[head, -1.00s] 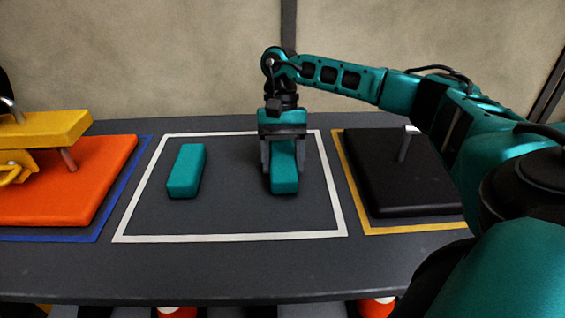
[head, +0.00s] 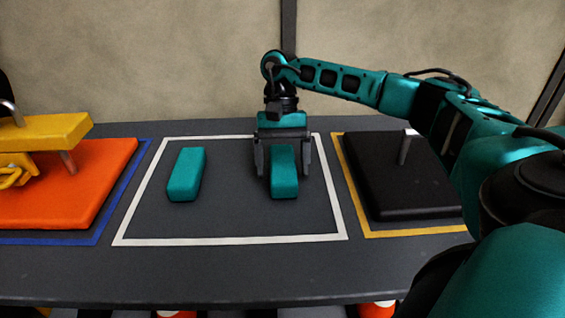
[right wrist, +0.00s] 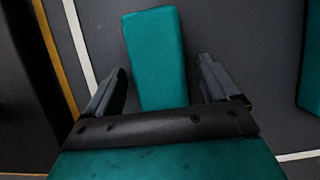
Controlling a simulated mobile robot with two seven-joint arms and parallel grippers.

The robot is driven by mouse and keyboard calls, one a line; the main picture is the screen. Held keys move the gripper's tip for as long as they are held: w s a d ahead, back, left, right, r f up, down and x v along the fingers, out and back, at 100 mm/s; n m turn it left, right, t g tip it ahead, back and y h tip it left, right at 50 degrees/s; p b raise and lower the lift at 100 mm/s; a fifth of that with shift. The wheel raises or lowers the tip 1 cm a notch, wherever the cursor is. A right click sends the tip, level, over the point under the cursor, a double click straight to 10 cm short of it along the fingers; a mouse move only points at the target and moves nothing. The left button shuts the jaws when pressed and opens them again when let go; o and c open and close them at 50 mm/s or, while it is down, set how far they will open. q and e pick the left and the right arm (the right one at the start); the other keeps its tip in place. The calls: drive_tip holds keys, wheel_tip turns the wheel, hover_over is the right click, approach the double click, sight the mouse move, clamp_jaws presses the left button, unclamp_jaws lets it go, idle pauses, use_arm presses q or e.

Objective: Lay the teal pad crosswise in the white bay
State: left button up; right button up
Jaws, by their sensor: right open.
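Two teal pads lie in the white-outlined bay (head: 230,239), both with their long sides running front to back, roughly parallel and well apart. The left pad (head: 185,174) is clear of any gripper. My right gripper (head: 287,170) is open around the right pad (head: 284,173), one finger on each side with a gap. In the right wrist view the right pad (right wrist: 157,60) sits between the open fingers, slightly tilted, and the other pad (right wrist: 310,70) shows at the right edge. My left gripper is not in view.
On the left, an orange block (head: 75,190) with a yellow bar (head: 45,132) on a post stands in a blue outline. On the right, a black block (head: 400,180) with a metal post stands in a yellow outline. The front of the white bay is clear.

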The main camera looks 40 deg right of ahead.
use_arm(q)
drive_tip(key=p, duration=0.1)
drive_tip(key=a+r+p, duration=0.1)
drive_tip(key=p, duration=0.1)
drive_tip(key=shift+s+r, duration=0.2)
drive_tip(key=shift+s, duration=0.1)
use_arm(e)
drive_tip(key=v, duration=1.2)
drive_tip(key=shift+s+a, duration=0.1)
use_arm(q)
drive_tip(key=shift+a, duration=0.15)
